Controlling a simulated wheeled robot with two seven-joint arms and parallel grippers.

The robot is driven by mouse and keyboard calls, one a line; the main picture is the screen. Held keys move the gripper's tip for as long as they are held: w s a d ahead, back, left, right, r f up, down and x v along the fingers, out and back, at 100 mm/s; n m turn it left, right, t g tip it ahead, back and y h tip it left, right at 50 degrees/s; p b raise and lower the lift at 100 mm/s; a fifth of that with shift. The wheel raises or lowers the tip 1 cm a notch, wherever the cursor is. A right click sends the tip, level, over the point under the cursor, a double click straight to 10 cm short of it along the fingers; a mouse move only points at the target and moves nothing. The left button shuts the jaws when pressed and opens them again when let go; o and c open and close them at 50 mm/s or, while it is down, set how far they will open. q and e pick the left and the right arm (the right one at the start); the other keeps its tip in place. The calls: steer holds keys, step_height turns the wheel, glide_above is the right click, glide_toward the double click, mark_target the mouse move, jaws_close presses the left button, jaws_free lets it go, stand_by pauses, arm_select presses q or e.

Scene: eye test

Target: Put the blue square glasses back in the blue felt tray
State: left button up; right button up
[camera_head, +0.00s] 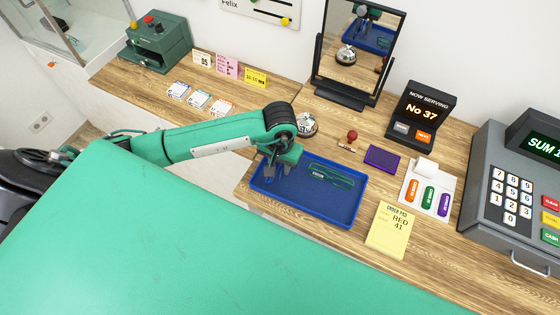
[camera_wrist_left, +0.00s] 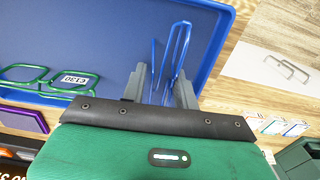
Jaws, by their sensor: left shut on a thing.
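The blue felt tray (camera_head: 322,205) lies on the wooden counter in the head view; its floor and rim also fill the upper left of the left wrist view (camera_wrist_left: 50,25). Green glasses (camera_head: 332,176) with a white price tag lie in it. My left gripper (camera_head: 277,170) is over the tray's left part. In the left wrist view, it (camera_wrist_left: 163,90) is shut on the blue square glasses (camera_wrist_left: 180,50), which stick out beyond the fingers, over the tray. I cannot tell whether they touch the tray floor. In the head view the arm and gripper mostly hide them.
A bell (camera_head: 306,124) stands close behind the tray, with a mirror (camera_head: 352,50) farther back. A stamp (camera_head: 351,139), a purple pad (camera_head: 382,158) and a yellow order pad (camera_head: 391,230) are right of it. A white sheet with a glasses outline (camera_wrist_left: 270,72) lies beside the tray.

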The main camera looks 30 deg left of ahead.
arm_select(q)
steer(key=shift+f+b, duration=0.25)
steer(key=shift+b, duration=0.1)
steer(key=o, duration=0.9)
steer(key=shift+r, duration=0.1)
steer(key=shift+o, duration=0.2)
steer(key=shift+r+p, duration=0.2)
steer(key=shift+p, duration=0.15)
steer(key=shift+w+r+b, duration=0.1)
steer(key=shift+r+b, duration=0.1)
steer(key=shift+b, duration=0.1)
step_height(320, 180, up, 12)
steer(key=b, duration=0.4)
steer(key=shift+f, duration=0.2)
steer(key=shift+f, duration=0.1)
